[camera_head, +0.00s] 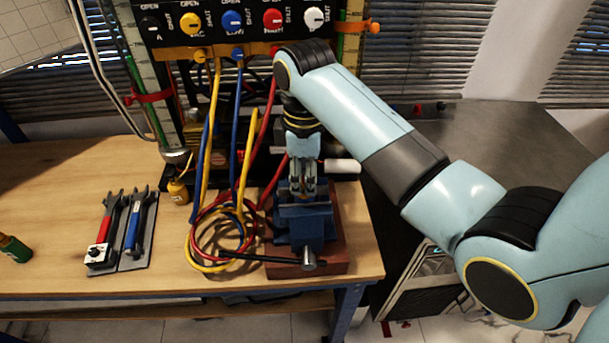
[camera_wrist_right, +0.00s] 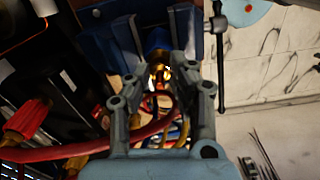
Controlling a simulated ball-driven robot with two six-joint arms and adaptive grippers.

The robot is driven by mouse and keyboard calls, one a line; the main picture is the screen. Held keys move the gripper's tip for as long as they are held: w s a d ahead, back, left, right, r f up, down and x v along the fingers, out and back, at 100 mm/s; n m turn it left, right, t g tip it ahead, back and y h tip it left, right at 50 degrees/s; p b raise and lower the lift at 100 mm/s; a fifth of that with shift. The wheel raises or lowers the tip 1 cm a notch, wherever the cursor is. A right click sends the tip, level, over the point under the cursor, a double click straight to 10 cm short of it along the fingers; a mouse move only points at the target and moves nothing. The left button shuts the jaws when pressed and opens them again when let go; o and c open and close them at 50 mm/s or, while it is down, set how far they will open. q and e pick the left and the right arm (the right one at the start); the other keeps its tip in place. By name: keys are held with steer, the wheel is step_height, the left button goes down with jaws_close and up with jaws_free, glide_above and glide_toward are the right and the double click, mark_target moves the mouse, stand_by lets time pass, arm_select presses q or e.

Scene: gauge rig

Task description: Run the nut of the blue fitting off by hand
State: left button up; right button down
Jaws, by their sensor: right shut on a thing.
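My right gripper (camera_head: 303,190) points down at the blue vise (camera_head: 307,222) on the front right part of the wooden bench. In the right wrist view the gripper's fingers (camera_wrist_right: 161,78) stand on either side of a brass nut (camera_wrist_right: 161,72) and are shut on it. A blue fitting body (camera_wrist_right: 158,40) sits just beyond the nut, between the vise jaws (camera_wrist_right: 128,42). The fingers hide part of the nut, and its thread cannot be made out. My left gripper is not in view.
Coiled yellow, blue and red hoses (camera_head: 222,240) lie left of the vise and rise to the valve panel (camera_head: 235,22).

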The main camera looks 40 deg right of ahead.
steer(key=shift+n, duration=0.5)
steer(key=c, duration=1.2)
jaws_free()
steer(key=shift+o, duration=0.2)
step_height(320, 180, up, 8)
steer(key=shift+f, duration=0.25)
